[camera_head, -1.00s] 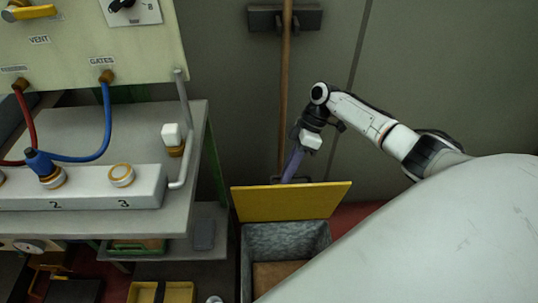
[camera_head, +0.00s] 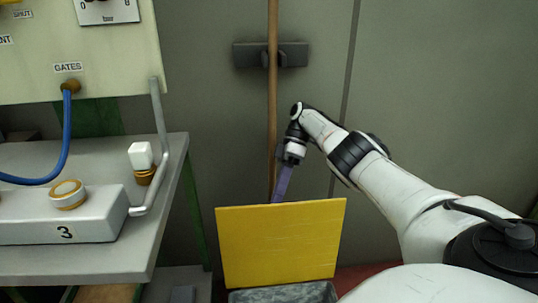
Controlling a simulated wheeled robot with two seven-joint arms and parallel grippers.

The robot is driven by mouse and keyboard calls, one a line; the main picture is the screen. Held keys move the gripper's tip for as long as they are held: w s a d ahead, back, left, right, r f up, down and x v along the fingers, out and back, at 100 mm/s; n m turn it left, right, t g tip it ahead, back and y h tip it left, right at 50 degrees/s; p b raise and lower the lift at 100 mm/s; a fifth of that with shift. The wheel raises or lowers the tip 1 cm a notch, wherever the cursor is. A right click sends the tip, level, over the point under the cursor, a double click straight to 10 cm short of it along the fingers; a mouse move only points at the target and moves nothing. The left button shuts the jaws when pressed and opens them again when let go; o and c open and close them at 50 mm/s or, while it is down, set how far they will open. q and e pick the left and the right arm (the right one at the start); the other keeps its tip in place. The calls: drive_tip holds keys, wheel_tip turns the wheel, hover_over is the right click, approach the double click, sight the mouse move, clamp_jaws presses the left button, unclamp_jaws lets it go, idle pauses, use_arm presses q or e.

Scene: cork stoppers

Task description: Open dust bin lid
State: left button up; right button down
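The dust bin (camera_head: 283,292) is a grey, speckled box at the bottom centre of the head view, mostly cut off by the lower edge. Its yellow lid (camera_head: 280,245) stands raised, close to upright, with its broad face toward me. My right gripper (camera_head: 282,185) is behind the lid, at its upper edge. Its purple finger part reaches down to or behind that edge, and the tips are hidden, so I cannot tell whether they touch the lid or are open. My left gripper is not in view.
A broom handle (camera_head: 272,90) hangs from a wall holder (camera_head: 245,55) just behind my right gripper. At left stand a grey bench (camera_head: 100,262) with a numbered block (camera_head: 110,222), a cork stopper with a white top (camera_head: 141,156), a metal pipe (camera_head: 160,120) and a panel (camera_head: 110,60).

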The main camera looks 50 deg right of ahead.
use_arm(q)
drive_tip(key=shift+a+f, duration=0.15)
use_arm(e)
drive_tip(key=shift+d+f, duration=0.2)
drive_tip(key=shift+d, duration=0.3)
drive_tip(key=c, duration=1.8)
unclamp_jaws()
drive_tip(key=shift+w+d+f, duration=0.1)
drive_tip(key=shift+d+f, duration=0.05)
drive_tip(key=shift+f, duration=0.05)
drive_tip(key=shift+c, duration=0.2)
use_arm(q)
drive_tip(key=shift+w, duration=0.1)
use_arm(e)
drive_tip(key=shift+r, duration=0.1)
drive_tip(key=shift+w+a, duration=0.1)
drive_tip(key=shift+a, duration=0.1)
